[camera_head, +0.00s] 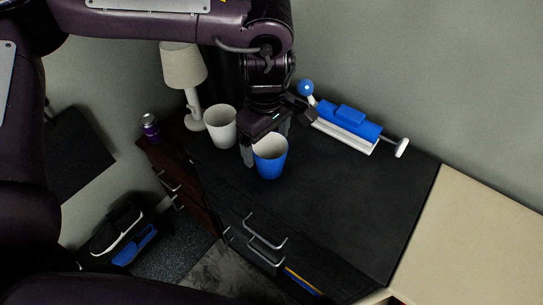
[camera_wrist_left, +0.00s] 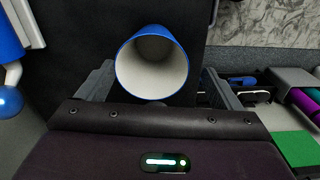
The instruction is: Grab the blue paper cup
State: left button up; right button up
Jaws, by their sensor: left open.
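The blue paper cup (camera_head: 270,167) stands upright near the back of the black cabinet top, with its white inside showing. My left gripper (camera_head: 266,146) points down at it, open, with one finger at the cup's left and the other behind its right side. In the left wrist view the cup (camera_wrist_left: 126,84) lies between the two spread fingers (camera_wrist_left: 157,88), with a small gap on each side. The fingers do not appear closed on it. My right gripper is not in view.
A white cup (camera_head: 221,128) stands just left of the gripper, near a white lamp (camera_head: 184,68). A blue and white device (camera_head: 347,125) with a knob lies at the back right. A purple can (camera_head: 151,128) is farther left. The cabinet top's front right (camera_head: 345,205) is clear.

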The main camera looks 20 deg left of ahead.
aim_at(270, 153)
pick_arm(q)
jog(key=f, duration=0.2)
jog(key=f+p, duration=0.1)
jog(key=f, duration=0.4)
jog(key=shift+w+d, duration=0.25)
jog(key=shift+w, duration=0.1)
jog(key=c, duration=1.1)
